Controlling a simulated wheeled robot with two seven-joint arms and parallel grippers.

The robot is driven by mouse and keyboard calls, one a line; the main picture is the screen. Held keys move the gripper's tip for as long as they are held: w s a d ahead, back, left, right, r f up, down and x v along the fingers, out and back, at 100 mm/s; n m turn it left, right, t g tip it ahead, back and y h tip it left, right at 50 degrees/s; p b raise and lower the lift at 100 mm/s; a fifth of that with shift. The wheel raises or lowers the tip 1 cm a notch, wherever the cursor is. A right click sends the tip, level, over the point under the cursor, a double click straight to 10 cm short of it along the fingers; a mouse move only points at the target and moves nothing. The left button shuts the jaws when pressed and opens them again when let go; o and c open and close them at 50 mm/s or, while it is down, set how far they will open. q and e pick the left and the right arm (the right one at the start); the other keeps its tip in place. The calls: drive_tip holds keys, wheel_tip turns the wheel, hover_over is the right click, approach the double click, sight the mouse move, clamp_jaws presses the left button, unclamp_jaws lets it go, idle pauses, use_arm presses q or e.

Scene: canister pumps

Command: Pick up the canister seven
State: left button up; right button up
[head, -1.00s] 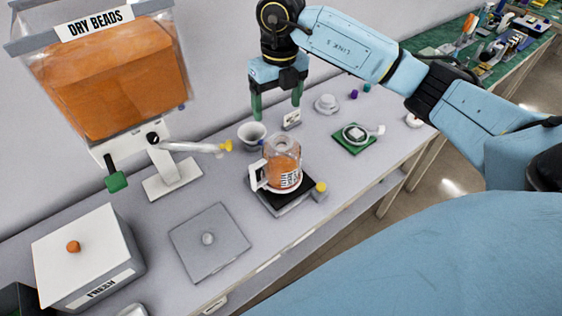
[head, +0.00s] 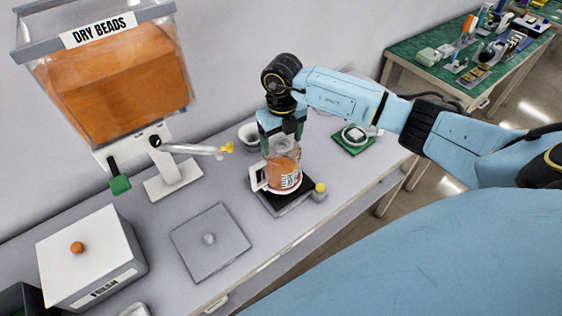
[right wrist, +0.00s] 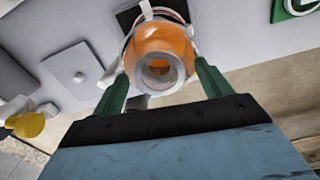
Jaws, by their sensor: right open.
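The canister (head: 283,172) is a clear vessel with orange contents, a white handle at its left and a printed label. It stands upright on a black pad on a small scale-like base (head: 311,201). My right gripper (head: 283,150) is right above and around the canister's top, pointing down. In the right wrist view the canister (right wrist: 160,55) shows its round open neck between the green fingers of the gripper (right wrist: 160,85), which are spread apart. Whether the fingers touch it cannot be told. The number on the label is too small to read. My left gripper is not in view.
A dry beads hopper (head: 120,90) with a spout stands at the left. A white funnel (head: 250,134) is behind the canister. A grey plate with a knob (head: 210,243) and a white box marked FRESH (head: 90,258) lie at the front left. A green pad device (head: 354,138) is at the right.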

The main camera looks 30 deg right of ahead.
drive_tip(key=shift+f, duration=0.35)
drive_tip(key=shift+c, duration=0.5)
drive_tip(key=shift+r, duration=0.1)
drive_tip(key=c, duration=1.4)
